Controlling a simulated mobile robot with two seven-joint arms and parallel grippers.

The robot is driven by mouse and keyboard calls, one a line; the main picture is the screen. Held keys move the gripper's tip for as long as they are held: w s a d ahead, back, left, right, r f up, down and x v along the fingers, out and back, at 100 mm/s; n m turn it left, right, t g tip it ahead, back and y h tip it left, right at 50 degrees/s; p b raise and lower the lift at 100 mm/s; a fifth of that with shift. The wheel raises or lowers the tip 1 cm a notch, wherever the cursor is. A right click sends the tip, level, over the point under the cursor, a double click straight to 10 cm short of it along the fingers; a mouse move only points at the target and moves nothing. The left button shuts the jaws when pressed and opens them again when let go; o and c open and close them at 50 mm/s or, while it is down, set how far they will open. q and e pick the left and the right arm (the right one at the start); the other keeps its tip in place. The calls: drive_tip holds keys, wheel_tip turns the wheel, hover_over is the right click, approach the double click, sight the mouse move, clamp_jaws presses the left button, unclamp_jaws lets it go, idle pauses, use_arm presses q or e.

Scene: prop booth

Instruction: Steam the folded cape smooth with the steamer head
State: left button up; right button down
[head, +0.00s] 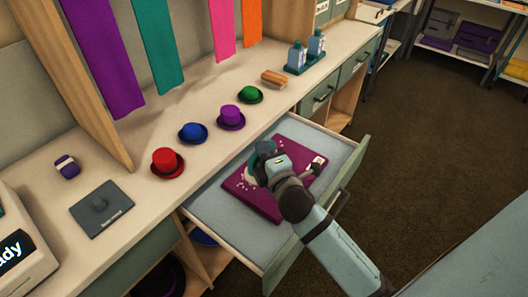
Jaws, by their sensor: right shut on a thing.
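The folded cape (246,195) is a flat magenta rectangle with a white tag (316,164) at its right end. It lies in the open drawer (222,216) under the counter. My right gripper (263,163) is over the cape, seen from above and behind. It is shut on a small pale and teal thing, which looks like the steamer head (251,174). My gripper and wrist hide part of this thing and the middle of the cape. I cannot tell whether it touches the cloth. My left gripper is out of view.
Red (167,163), blue (193,133), purple (231,117) and green (250,95) hats line the counter (140,180) behind the drawer. A grey pad (102,208) lies left, a wooden brush (274,79) and bottles (297,55) farther right. Open floor (420,130) lies right.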

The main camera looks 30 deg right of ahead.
wheel_tip(320, 180, up, 7)
drive_tip(key=p, duration=0.6)
drive_tip(key=shift+r+p, duration=0.5)
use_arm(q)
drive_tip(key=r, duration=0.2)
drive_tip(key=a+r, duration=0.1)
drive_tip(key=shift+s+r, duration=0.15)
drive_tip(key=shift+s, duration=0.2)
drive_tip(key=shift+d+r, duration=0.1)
